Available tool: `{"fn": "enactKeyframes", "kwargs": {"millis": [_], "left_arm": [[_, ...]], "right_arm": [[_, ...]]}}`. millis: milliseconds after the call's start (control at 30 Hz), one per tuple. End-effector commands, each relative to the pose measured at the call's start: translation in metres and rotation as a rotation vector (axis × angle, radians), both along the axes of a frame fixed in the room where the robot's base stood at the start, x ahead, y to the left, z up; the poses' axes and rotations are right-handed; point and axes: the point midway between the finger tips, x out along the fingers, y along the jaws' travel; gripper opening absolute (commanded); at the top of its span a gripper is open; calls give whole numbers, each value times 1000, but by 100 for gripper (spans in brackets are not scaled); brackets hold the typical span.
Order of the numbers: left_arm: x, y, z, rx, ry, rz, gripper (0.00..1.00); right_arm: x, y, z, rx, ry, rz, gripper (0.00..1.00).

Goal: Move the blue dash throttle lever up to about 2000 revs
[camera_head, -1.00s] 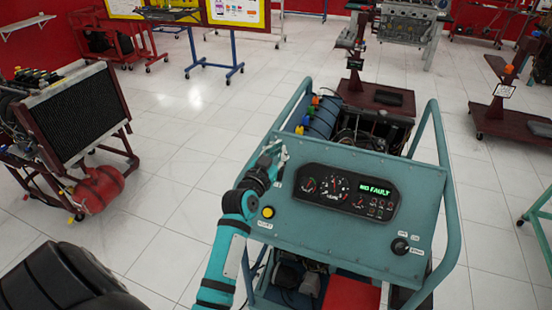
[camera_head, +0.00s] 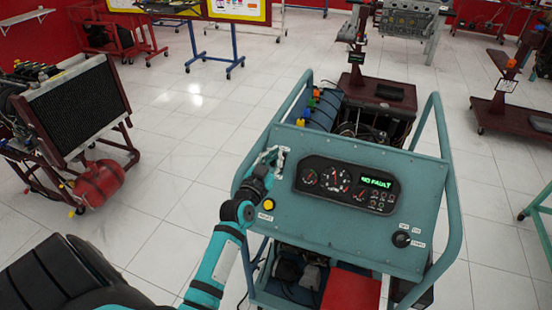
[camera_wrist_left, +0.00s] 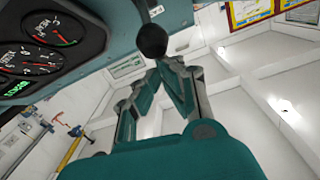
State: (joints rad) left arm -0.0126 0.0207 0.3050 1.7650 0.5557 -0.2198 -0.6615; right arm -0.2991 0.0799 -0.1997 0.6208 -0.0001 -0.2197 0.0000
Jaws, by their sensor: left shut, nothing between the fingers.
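The teal dash panel (camera_head: 330,235) stands in front of me, with a black gauge cluster (camera_head: 347,184) that reads NO FAULT. My left gripper (camera_head: 279,155) is at the panel's upper left, beside the cluster. In the left wrist view the fingers (camera_wrist_left: 168,72) are shut and empty. A lever with a dark round knob (camera_wrist_left: 152,40) stands out from the panel just beyond the fingertips. I cannot tell whether they touch it. The knob looks black, not blue. In the head view the lever is not distinct behind my gripper. My right gripper is out of view.
A yellow button (camera_head: 268,205) is below my left wrist, and a black key switch (camera_head: 401,239) is at the panel's lower right. Teal tube rails (camera_head: 452,200) frame the stand. A radiator trainer (camera_head: 75,110) stands at the left. Open tiled floor lies between.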

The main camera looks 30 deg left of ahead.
Motion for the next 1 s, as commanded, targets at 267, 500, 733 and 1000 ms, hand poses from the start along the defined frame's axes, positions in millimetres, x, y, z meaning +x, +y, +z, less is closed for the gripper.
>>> {"fn": "enactKeyframes", "kwargs": {"millis": [267,500,733,1000], "left_arm": [[-4,-1,-8,6,-28,-3,0],[-3,-1,-5,7,-29,-3,0],[6,0,23,8,-30,-4,0],[-22,-5,22,8,-26,-4,0]], "right_arm": [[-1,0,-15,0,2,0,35],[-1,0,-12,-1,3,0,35],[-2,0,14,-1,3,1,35],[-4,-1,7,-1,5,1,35]]}}
